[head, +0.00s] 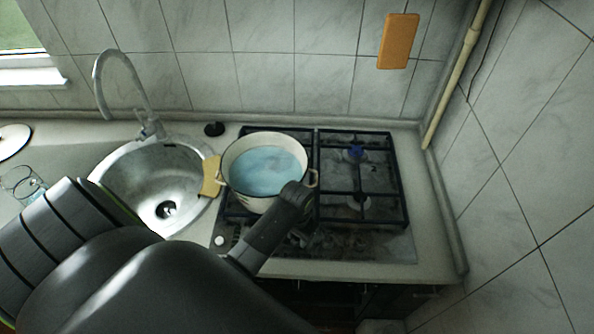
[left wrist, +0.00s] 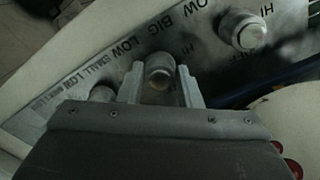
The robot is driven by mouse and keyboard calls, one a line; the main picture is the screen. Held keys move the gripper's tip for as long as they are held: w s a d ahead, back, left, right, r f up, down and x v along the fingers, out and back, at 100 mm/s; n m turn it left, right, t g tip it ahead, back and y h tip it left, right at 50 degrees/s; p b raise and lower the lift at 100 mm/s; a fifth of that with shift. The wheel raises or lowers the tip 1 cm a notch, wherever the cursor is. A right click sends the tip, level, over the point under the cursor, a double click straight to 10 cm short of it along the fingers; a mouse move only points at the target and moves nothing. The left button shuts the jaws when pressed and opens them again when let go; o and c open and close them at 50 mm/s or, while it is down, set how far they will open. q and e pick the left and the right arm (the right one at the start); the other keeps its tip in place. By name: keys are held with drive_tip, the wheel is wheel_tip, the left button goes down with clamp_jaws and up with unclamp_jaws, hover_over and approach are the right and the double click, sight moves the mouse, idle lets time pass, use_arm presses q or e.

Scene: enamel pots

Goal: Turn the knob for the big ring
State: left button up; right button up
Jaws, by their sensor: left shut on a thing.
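In the left wrist view my left gripper (left wrist: 160,76) is shut on a round metal knob (left wrist: 158,68), with one finger on each side of it. The word BIG is printed on the panel (left wrist: 130,64) near this knob. In the head view my left arm reaches over the front of the gas hob (head: 365,212); the fingertips and held knob are hidden there. Another knob (left wrist: 242,32) stands to the upper right in the wrist view, and part of one (left wrist: 102,93) shows at the left. My right gripper is not in view.
A cream enamel pot (head: 235,190) with blue liquid sits on the hob's left side, close to my arm. The right grate (head: 385,185) is bare, with a blue spot (head: 355,151) at its rear burner. A sink (head: 140,170) is at the left.

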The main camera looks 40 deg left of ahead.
use_arm(q)
drive_tip(key=shift+m, duration=0.9)
drive_tip(key=o, duration=1)
drive_tip(key=shift+w, duration=0.1)
